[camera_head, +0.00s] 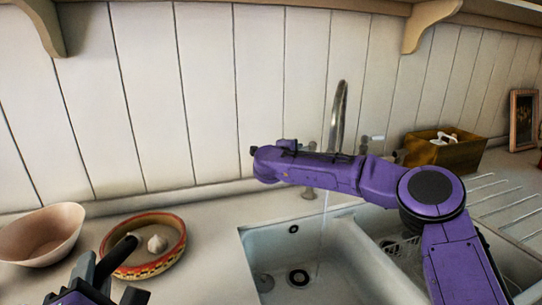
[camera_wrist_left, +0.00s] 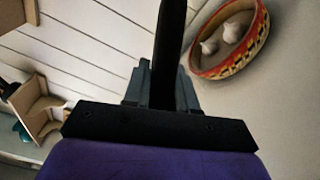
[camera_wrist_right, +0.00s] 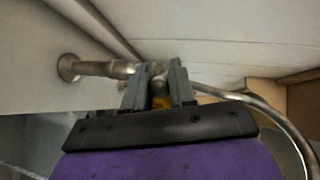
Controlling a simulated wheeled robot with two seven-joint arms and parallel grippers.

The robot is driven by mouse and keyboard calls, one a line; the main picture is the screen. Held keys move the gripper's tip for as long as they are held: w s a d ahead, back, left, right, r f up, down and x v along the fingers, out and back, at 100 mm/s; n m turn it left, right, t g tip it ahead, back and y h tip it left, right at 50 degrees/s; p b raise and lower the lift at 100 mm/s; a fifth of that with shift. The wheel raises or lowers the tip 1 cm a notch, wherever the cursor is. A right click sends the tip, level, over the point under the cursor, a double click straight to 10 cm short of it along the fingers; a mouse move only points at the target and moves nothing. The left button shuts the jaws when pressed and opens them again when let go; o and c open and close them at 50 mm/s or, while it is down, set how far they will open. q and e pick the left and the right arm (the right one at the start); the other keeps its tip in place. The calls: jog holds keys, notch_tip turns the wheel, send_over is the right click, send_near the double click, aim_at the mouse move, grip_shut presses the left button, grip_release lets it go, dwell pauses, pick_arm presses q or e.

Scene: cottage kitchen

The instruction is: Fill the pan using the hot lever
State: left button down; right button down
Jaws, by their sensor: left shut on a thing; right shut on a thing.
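My left gripper (camera_head: 98,276) is at the lower left of the head view, left of the sink. It is shut on a black pan handle (camera_head: 120,254), which also runs upward in the left wrist view (camera_wrist_left: 168,50). The pan's body is out of view. My right arm reaches across the sink to the tap (camera_head: 338,110). In the right wrist view, my right gripper (camera_wrist_right: 158,90) is shut on a metal part at the tap, seemingly a lever (camera_wrist_right: 158,70); I cannot tell whether it is the hot one. A thin water stream (camera_head: 322,235) falls into the sink basin (camera_head: 262,238).
A patterned bowl with garlic (camera_head: 177,222) and a pinkish bowl (camera_head: 38,235) stand on the counter at left. A wooden box (camera_head: 460,155) and picture frame (camera_head: 523,120) are at back right. The visible left basin holds no pan.

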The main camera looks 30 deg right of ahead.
jog(key=shift+s+d+r+n+t+y, duration=0.1)
jog(key=shift+s+d+n+t+y, duration=0.25)
jog(key=shift+s+n+t+y, duration=0.5)
jog(key=shift+s+d+n+t+y, duration=0.3)
jog(key=shift+s+n+t+y, duration=0.2)
jog(key=shift+n+t+y, duration=0.65)
jog(key=c, duration=1)
grip_release()
jog(key=shift+o, duration=0.2)
